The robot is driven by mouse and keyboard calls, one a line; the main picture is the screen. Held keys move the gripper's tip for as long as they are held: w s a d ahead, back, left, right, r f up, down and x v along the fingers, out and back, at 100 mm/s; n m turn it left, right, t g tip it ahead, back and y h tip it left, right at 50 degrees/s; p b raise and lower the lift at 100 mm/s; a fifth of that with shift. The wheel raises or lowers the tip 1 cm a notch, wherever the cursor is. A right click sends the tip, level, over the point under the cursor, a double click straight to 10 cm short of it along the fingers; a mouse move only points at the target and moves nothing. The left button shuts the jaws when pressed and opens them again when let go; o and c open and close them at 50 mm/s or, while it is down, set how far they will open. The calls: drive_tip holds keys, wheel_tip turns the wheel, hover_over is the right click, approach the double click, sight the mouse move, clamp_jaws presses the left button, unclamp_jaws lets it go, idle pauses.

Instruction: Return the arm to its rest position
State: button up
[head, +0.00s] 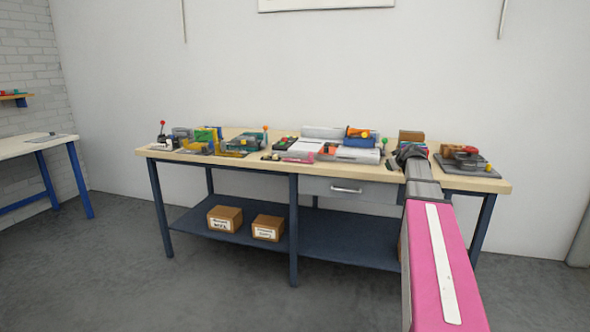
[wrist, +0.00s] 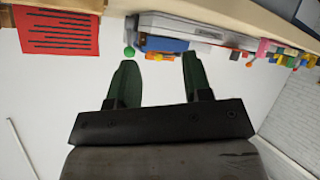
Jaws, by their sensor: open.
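My arm (head: 440,250) reaches forward from the lower right of the head view toward the right part of the workbench (head: 320,182). Its far end looks small and dark there, and its fingers cannot be made out. In the wrist view my gripper (wrist: 158,75) shows two dark green fingers spread apart, with nothing between them. The wrist view is turned over, with the bench edge along the top and pale wall behind the fingers.
Two cardboard boxes (head: 225,219) (head: 268,228) sit on the lower shelf. A second table (head: 35,146) stands at left. Floor in front is clear. A red sheet (wrist: 58,33) shows in the wrist view.

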drive_tip(key=s+a+f+m+g, duration=0.1)
drive_tip(key=s+a+f+g, duration=0.2)
drive_tip(key=s+a+f, duration=0.65)
drive_tip(key=s+a+f+m+g, duration=0.1)
drive_tip(key=s+a+f+g, duration=0.35)
drive_tip(key=f, duration=0.85)
drive_tip(key=s+a+f+m+g, duration=0.1)
drive_tip(key=s+a+f, duration=0.2)
drive_tip(key=s, duration=0.3)
drive_tip(key=s+a+f+m+g, duration=0.1)
drive_tip(key=s+a+f+g, duration=0.1)
drive_tip(key=s+f, duration=0.3)
drive_tip(key=s+a+f+g, duration=0.1)
drive_tip(key=s+a+f, duration=0.2)
drive_tip(key=s, duration=0.6)
drive_tip(key=shift+s+a+f+m+g+h, duration=0.15)
drive_tip(key=shift+a+f+m+g+h, duration=0.25)
drive_tip(key=shift+f, duration=0.15)
